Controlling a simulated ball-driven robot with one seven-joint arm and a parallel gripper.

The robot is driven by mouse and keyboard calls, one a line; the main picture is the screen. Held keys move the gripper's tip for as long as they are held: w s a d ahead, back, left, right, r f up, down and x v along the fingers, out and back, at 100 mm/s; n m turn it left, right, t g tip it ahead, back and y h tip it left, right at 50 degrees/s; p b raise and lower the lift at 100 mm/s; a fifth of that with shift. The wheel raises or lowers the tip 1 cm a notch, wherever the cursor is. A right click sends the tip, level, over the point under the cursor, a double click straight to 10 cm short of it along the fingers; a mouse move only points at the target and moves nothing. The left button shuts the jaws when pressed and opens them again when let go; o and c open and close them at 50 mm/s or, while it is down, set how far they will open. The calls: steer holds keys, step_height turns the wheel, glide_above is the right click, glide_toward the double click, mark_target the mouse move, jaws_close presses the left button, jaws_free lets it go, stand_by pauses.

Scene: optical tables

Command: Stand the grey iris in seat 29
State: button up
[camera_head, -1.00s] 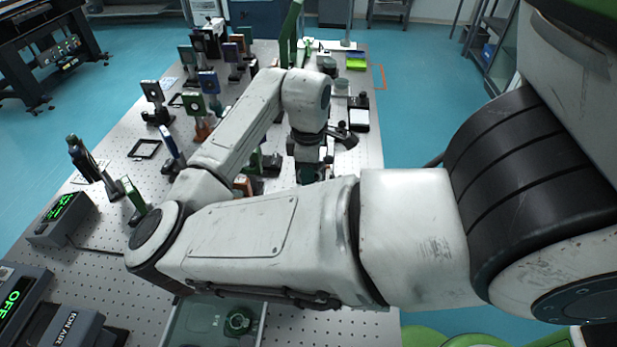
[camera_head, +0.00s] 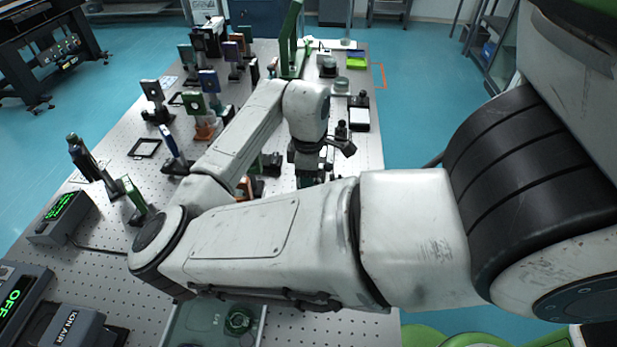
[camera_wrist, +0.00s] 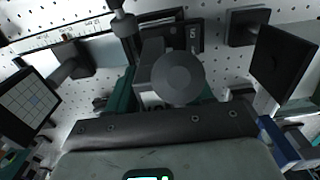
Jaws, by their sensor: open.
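In the wrist view a grey round disc (camera_wrist: 180,78) on a dark block faces the camera near the middle; it looks like the grey iris, but I cannot be sure. My gripper (camera_wrist: 164,92) is open, with teal finger parts beside the dark block. The disc hides part of the fingers, and I see no grip on it. In the head view my gripper (camera_head: 312,172) points down over the right half of the perforated table (camera_head: 215,320), largely hidden by my own arm. I cannot make out seat 29.
In the wrist view a dark square plate (camera_wrist: 283,62) stands close at the right and a gridded panel (camera_wrist: 27,103) at the left. A green upright (camera_head: 291,40) stands at the back.

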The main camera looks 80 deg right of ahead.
steer(key=shift+r, duration=0.1)
step_height(320, 180, up, 12)
steer(key=shift+r, duration=0.1)
stand_by(0.4)
steer(key=shift+s, duration=0.1)
